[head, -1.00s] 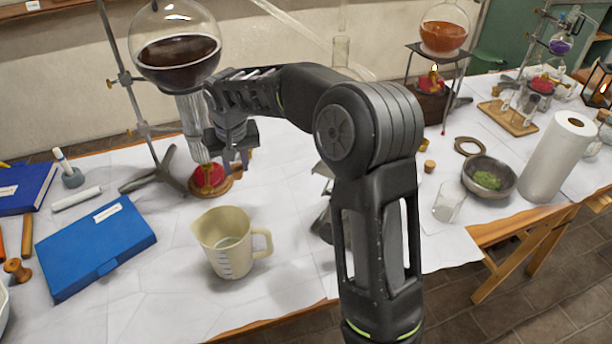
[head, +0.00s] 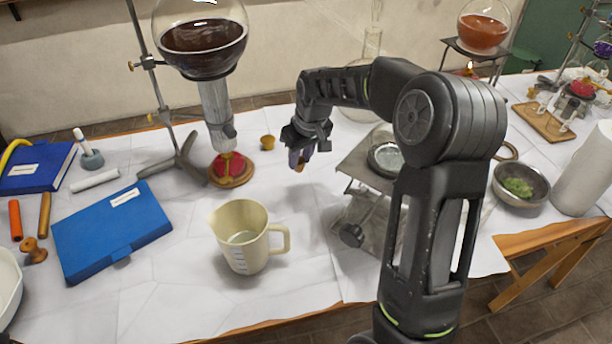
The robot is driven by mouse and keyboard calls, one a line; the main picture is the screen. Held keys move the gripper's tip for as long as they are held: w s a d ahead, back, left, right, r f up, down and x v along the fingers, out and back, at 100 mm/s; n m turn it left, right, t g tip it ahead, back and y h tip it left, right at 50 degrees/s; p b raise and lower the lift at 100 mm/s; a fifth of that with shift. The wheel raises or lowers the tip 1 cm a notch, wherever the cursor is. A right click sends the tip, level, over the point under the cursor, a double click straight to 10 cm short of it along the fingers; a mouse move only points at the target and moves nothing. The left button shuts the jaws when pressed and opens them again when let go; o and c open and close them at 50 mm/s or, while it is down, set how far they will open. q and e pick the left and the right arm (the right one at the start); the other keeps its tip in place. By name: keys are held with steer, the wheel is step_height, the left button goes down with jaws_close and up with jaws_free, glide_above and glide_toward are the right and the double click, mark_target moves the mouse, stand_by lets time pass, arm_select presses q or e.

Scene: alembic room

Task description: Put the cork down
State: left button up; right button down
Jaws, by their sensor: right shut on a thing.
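My right gripper (head: 300,158) hangs above the white-covered table, right of the burner and behind the beige jug. Its jaws point down and are shut on a small brown cork (head: 299,168), of which only the lower tip shows between the fingertips. Its exact height above the table is hard to tell. Another small cork-like piece (head: 267,142) stands on the table just left of the gripper. My left gripper is not in view.
A round flask of dark liquid (head: 203,48) stands above a red-based burner (head: 231,168). The beige jug (head: 246,238) is in front. A lab jack (head: 366,167) with a small dish stands right of the gripper. A blue box (head: 112,230) lies left. White table between jug and jack is clear.

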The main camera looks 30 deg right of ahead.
mark_target(301, 163)
steer(key=shift+f, duration=1.55)
steer(key=shift+f, duration=1.9)
steer(key=shift+f, duration=0.1)
steer(key=c, duration=1.1)
jaws_free()
steer(key=shift+c, duration=0.2)
steer(key=v, duration=1.2)
steer(key=shift+a, duration=0.1)
